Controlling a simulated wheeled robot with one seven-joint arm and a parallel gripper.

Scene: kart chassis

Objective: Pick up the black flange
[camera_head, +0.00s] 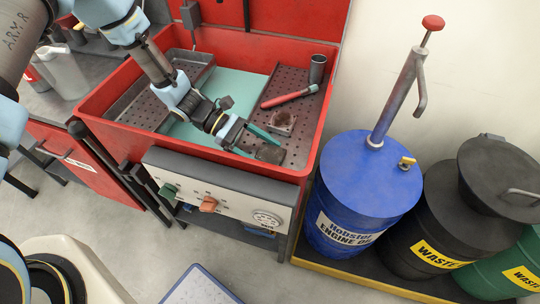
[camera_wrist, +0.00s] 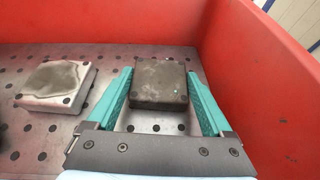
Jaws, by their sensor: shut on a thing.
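The black flange is a dark square block with rounded corners and small holes; it shows in the wrist view (camera_wrist: 160,80) and in the head view (camera_head: 270,153). It is at the front right of the red sink's perforated metal tray (camera_head: 310,100). My gripper (camera_wrist: 160,92) has its two teal fingers on either side of the flange and is shut on it. In the head view my gripper (camera_head: 256,144) reaches down into the sink from the left. I cannot tell whether the flange is clear of the tray.
A lighter stained square flange (camera_wrist: 57,82) lies just left of the black one. A red-handled tool (camera_head: 290,96) and a grey cup (camera_head: 317,69) are farther back. The red sink wall (camera_wrist: 270,90) rises close on the right.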

